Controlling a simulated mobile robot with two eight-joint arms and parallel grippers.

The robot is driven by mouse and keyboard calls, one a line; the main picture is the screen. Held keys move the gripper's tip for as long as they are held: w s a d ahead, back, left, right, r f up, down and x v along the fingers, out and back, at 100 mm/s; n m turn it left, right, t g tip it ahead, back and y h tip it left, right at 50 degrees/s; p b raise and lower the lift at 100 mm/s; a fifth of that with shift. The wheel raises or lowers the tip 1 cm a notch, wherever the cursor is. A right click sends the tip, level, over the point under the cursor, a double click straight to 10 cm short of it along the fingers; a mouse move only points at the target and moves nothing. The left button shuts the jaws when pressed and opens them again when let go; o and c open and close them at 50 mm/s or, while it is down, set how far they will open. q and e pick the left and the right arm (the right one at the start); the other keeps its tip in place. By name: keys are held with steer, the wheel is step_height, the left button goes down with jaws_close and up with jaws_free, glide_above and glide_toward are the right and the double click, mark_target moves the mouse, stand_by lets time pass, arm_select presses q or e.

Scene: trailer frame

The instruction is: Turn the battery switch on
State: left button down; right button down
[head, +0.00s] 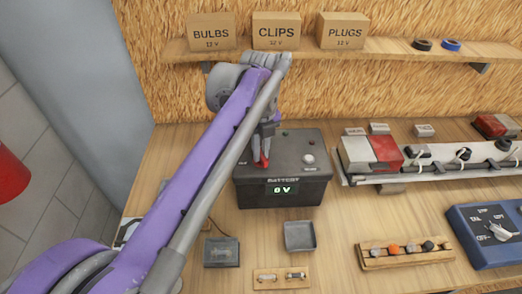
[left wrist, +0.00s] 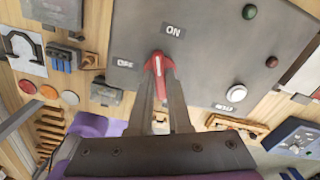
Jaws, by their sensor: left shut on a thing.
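The dark grey battery box (head: 300,192) stands on the bench, and its display (head: 280,189) reads "0 V". Its top panel (left wrist: 205,60) fills the upper middle of the left wrist view. The red switch lever (left wrist: 157,66) sits on that panel, with an OFF label (left wrist: 125,63) to its left and an ON label (left wrist: 172,30) above it. The lever also shows in the head view (head: 264,160). My left gripper (left wrist: 157,78) is shut on the lever, one finger on each side. My right gripper is not in view.
A white button (head: 308,159) and a green lamp (head: 284,133) are on the box top. A grey tray (head: 300,248) and a fuse board (head: 282,278) lie in front. A wooden rack (head: 405,262) and a blue tester (head: 490,250) are on the right.

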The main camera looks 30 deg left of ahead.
arm_select(q)
steer(key=shift+m, duration=1.1)
steer(key=shift+r+m, duration=0.1)
steer(key=shift+m, duration=0.5)
steer(key=shift+m+p, duration=0.3)
steer(key=shift+m, duration=0.6)
steer(key=c, duration=0.8)
jaws_free()
steer(key=shift+o, duration=0.2)
